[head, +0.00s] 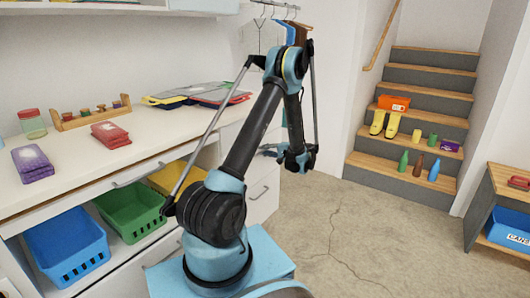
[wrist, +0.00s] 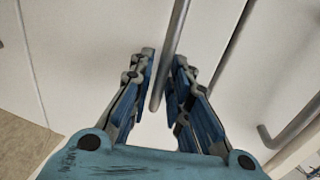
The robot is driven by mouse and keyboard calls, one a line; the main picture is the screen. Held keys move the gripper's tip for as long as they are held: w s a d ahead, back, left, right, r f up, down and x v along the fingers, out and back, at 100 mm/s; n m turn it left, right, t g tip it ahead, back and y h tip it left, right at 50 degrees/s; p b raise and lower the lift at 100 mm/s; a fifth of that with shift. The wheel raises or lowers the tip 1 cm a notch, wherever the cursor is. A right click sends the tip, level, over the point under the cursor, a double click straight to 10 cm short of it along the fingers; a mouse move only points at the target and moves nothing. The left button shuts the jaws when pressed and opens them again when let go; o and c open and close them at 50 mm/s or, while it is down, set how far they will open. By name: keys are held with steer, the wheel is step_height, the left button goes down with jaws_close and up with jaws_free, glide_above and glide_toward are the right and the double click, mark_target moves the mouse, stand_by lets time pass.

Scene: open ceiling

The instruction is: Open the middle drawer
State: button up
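The white drawer unit (head: 262,178) stands at the right end of the counter in the head view, partly hidden by my arm. A grey bar handle (head: 260,193) shows on one of its lower fronts. My gripper (head: 297,160) is beside the unit, pointing toward it. In the wrist view my gripper (wrist: 163,62) is open, with a grey bar handle (wrist: 178,28) running between its two fingers. The fingers are apart and do not look clamped on it. The drawer front (wrist: 85,60) behind it looks closed. I cannot tell for certain which drawer this handle belongs to.
Another bar handle (wrist: 292,128) is at the right of the wrist view, past a dark gap between fronts. A green basket (head: 130,212) and a blue basket (head: 68,248) sit under the counter (head: 95,165). Open floor (head: 370,235) lies to the right, before the stairs (head: 415,185).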

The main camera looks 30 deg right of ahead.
steer(key=shift+w+a, duration=0.15)
steer(key=shift+w, duration=0.25)
jaws_close()
